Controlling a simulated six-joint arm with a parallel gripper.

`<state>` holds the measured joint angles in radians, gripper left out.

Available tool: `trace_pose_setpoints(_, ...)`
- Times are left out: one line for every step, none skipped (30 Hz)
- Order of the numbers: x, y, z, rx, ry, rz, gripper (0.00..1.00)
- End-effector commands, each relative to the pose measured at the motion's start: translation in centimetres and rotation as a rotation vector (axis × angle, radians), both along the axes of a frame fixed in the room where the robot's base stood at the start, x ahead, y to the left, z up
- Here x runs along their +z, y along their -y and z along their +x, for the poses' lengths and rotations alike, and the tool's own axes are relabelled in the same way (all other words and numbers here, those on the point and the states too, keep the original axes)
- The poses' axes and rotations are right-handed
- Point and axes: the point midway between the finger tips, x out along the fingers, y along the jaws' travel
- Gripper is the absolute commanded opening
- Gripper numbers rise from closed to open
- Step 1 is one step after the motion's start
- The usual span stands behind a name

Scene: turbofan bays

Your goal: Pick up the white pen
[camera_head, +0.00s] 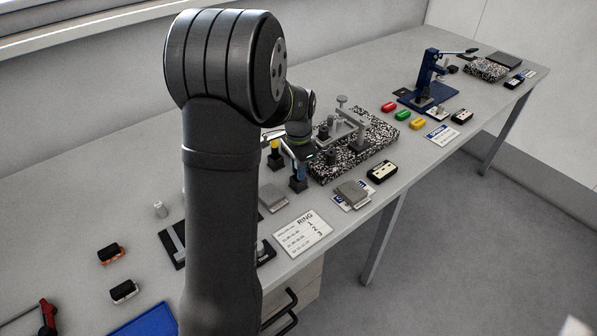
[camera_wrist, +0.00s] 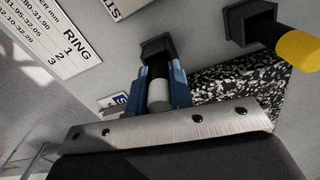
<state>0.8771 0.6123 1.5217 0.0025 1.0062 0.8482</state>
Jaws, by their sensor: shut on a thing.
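The white pen (camera_wrist: 158,92) shows in the wrist view between the two blue fingers of my gripper (camera_wrist: 163,88). My gripper is shut on it. The pen points into a black square holder (camera_wrist: 155,48); a dark part of it lies between the white barrel and the holder. I cannot tell if its tip is still inside. In the head view my gripper (camera_head: 299,168) is over the nearer black holder (camera_head: 298,184), and I cannot make out the pen there.
A yellow pen (camera_wrist: 298,48) stands in another black holder (camera_wrist: 250,22) close by; it also shows in the head view (camera_head: 275,144). A speckled granite plate (camera_head: 385,140) with a metal stand lies to the right. The RING card (camera_head: 302,232) lies in front.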

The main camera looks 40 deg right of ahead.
Motion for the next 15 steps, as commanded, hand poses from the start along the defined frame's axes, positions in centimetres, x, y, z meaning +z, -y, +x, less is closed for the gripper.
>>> trace_pose_setpoints(0.0,0.0,0.0,0.0,0.0,0.0,0.0)
trace_pose_setpoints(0.0,0.0,0.0,0.0,0.0,0.0,0.0)
trace_pose_setpoints(0.0,0.0,0.0,0.0,0.0,0.0,0.0)
trace_pose_setpoints(0.0,0.0,0.0,0.0,0.0,0.0,0.0)
trace_pose_setpoints(0.1,0.0,0.0,0.0,0.0,0.0,0.0)
trace_pose_setpoints(0.1,0.0,0.0,0.0,0.0,0.0,0.0)
trace_pose_setpoints(0.2,0.0,0.0,0.0,0.0,-0.001,0.0)
trace_pose_setpoints(0.3,0.0,0.0,0.0,0.0,-0.001,0.0)
trace_pose_setpoints(0.6,0.0,0.0,0.0,0.0,-0.001,0.0)
trace_pose_setpoints(0.8,0.0,0.0,0.0,0.001,-0.001,0.0)
trace_pose_setpoints(1.0,0.0,0.0,0.0,0.001,-0.002,0.0)
trace_pose_setpoints(1.4,0.1,0.0,0.0,0.001,-0.002,0.0)
trace_pose_setpoints(1.8,0.1,0.0,0.0,0.001,-0.002,0.0)
trace_pose_setpoints(2.2,0.0,0.0,0.0,0.001,-0.002,0.0)
trace_pose_setpoints(2.9,0.1,0.0,-0.001,0.002,-0.003,0.0)
